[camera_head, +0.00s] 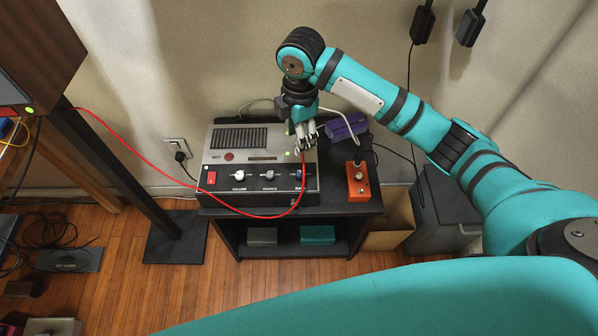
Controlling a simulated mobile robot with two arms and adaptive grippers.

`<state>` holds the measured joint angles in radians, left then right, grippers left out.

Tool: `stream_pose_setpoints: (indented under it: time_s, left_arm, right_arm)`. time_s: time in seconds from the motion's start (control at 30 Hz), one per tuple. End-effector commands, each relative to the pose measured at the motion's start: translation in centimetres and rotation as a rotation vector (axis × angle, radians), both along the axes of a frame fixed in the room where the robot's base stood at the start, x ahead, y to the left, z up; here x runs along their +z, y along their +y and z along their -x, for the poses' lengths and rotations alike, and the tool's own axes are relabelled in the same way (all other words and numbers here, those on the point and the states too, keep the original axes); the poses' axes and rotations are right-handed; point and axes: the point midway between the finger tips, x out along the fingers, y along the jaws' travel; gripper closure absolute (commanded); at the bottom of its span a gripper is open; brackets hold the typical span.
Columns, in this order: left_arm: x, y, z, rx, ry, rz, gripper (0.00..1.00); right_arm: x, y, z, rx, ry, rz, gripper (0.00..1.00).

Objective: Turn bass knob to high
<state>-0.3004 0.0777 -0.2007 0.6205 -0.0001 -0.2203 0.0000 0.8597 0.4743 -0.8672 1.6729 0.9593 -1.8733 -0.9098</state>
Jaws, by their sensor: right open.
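A grey amplifier (222,165) stands on a black cabinet, with a row of three knobs on its sloped front. The left knob (240,175) is over a "VOLUME" label, and the middle knob (268,174) has a label too small to read. The right knob (297,175) has a label that seems to begin with "BA", so it looks like the bass knob; its setting is too small to read. My right gripper (306,143) is open, pointing down above the amplifier's right side, behind and above that knob and apart from it. My left gripper is not in view.
A red cable (180,178) runs from the left and loops past the amplifier's right front. A red switch (211,177) sits on its front left. An orange pedal (357,182) and a purple box (346,126) stand on the cabinet (340,207) at right.

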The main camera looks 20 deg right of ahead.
Motion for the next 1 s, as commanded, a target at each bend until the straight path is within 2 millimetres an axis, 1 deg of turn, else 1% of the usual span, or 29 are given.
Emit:
stream_pose_setpoints:
  time_s: [0.03, 0.13, 0.27, 0.37, 0.8, 0.9, 1.0]
  left_arm:
    - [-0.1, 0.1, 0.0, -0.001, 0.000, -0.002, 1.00]
    - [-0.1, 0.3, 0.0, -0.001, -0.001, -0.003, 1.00]
    - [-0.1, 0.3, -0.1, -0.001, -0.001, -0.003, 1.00]
    - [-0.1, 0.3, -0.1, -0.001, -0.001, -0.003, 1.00]
    - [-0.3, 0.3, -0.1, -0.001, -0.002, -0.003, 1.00]
    - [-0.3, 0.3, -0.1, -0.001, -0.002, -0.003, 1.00]
    - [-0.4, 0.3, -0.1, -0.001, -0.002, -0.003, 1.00]
  right_arm:
    - [0.6, -0.5, -0.4, 0.017, 0.002, 0.015, 0.57]
    - [0.9, -0.8, -0.5, 0.036, 0.011, 0.025, 0.57]
    - [-0.2, -0.8, -0.5, 0.038, 0.015, 0.026, 0.57]
    - [-1.9, -0.8, -0.4, 0.037, 0.014, 0.026, 0.57]
    - [-11.5, -0.8, -0.4, 0.034, 0.012, 0.026, 0.57]
    - [-13.3, -0.8, -0.4, 0.036, 0.011, 0.025, 0.57]
    - [-14.7, -0.8, -0.5, 0.035, 0.011, 0.024, 0.57]
